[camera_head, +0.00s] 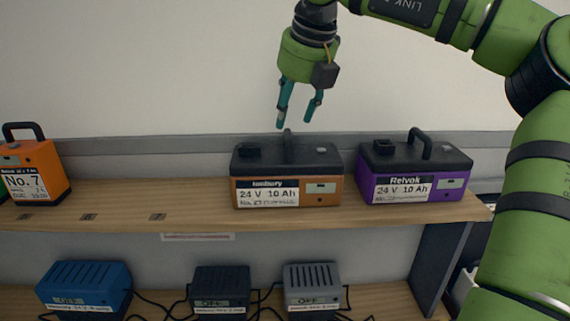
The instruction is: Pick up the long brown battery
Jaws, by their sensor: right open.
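The long brown battery (286,184) stands on the wooden shelf, right of the picture's middle. It has a brown-orange body, a black top, a thin black handle and a white label reading "24 V 10 Ah". My right gripper (296,118) hangs above it, open and empty, with its teal fingers pointing down near the battery's handle. I cannot tell whether a fingertip touches the handle. My left gripper is not in view.
A purple battery (413,180) stands close to the right of the brown one. An orange battery (33,172) stands at the far left. The shelf (130,206) between is bare. Blue and dark chargers (84,284) with cables sit on the lower shelf.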

